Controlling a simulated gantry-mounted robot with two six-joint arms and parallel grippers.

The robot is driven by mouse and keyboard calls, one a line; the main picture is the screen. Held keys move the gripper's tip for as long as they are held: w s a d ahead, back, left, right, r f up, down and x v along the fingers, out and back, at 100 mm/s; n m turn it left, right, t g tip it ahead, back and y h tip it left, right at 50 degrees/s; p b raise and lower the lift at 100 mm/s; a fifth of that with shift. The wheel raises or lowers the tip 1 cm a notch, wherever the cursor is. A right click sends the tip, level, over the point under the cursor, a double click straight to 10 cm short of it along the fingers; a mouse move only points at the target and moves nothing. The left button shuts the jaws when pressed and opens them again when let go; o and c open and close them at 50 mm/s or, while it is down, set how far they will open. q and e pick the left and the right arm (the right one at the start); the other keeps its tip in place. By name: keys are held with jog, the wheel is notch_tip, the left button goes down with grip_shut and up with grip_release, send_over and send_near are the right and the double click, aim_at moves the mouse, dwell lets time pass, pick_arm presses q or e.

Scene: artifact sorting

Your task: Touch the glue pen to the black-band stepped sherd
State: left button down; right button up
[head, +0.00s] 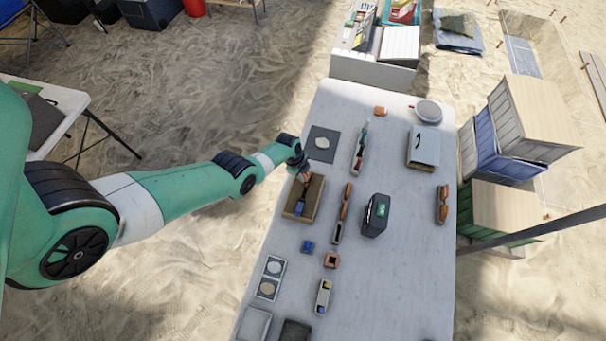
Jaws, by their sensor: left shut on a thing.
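My left gripper (303,179) is at the far end of a shallow brown tray (316,202) on the left side of the white table. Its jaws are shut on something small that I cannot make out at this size. Small orange-brown and blue pieces (299,208) show in the tray, just below the gripper. I cannot tell whether the held thing touches them. I cannot pick out the glue pen or the black-band stepped sherd for certain. My right gripper is out of view.
Near the tray stand a dark grey square pad (315,153) with a pale disc, a long holder (345,212) with brown items, and a black box (376,215). A white bowl (429,111) and a white-topped box (424,148) are farther back. The table's right front is clear.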

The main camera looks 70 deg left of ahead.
pick_arm(q)
jog(key=shift+f+b, duration=0.3)
jog(key=shift+f, duration=0.05)
dwell(1.1)
jog(key=p+v, duration=0.2)
jog(key=w+p+v, duration=0.1)
jog(key=p+v, duration=0.5)
jog(key=shift+w+r, duration=0.2)
jog(key=shift+w, duration=0.15)
jog(key=shift+f, duration=0.1)
jog(key=shift+s, duration=0.1)
